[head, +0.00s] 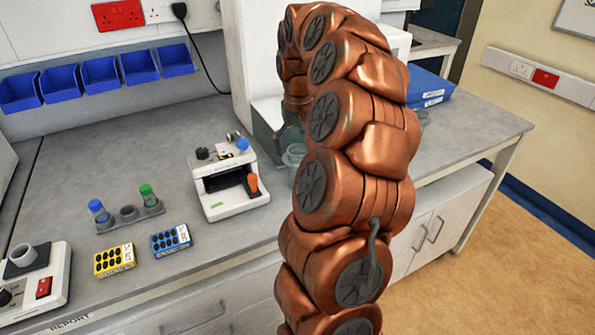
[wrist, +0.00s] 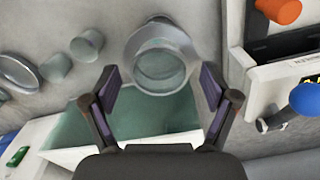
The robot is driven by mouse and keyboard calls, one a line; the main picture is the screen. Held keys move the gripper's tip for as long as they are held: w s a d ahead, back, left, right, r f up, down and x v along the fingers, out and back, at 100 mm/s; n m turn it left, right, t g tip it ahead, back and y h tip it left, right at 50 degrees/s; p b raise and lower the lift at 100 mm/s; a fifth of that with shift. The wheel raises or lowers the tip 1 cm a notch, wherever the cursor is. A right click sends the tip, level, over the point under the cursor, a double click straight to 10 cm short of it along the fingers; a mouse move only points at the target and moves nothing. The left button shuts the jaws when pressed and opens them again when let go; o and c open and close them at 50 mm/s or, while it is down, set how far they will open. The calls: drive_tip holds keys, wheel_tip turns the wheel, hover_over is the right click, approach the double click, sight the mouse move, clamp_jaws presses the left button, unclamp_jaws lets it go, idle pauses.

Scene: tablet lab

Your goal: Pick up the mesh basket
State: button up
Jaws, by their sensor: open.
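A round, grey, partly see-through vessel with a wide rim (wrist: 162,68) stands on the bench in the wrist view. It may be the mesh basket, but I cannot make out a mesh weave. My gripper (wrist: 160,78) is open, with one finger on each side of the near part of this vessel in the picture. I cannot tell whether the fingers touch it. In the head view my arm hides my gripper. A clear vessel (head: 294,154) partly shows just left of my arm there.
A teal-walled tank (wrist: 120,112) lies below the fingers in the wrist view. Small grey cups (wrist: 86,45) stand to the left. A white device (head: 228,184) with orange and blue knobs is close by. The bench front left holds a tube rack (head: 128,213) and boxes.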

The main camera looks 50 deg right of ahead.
sight(298, 162)
drive_tip(key=shift+f+p, duration=0.5)
drive_tip(key=shift+f, duration=2)
drive_tip(key=c, duration=0.9)
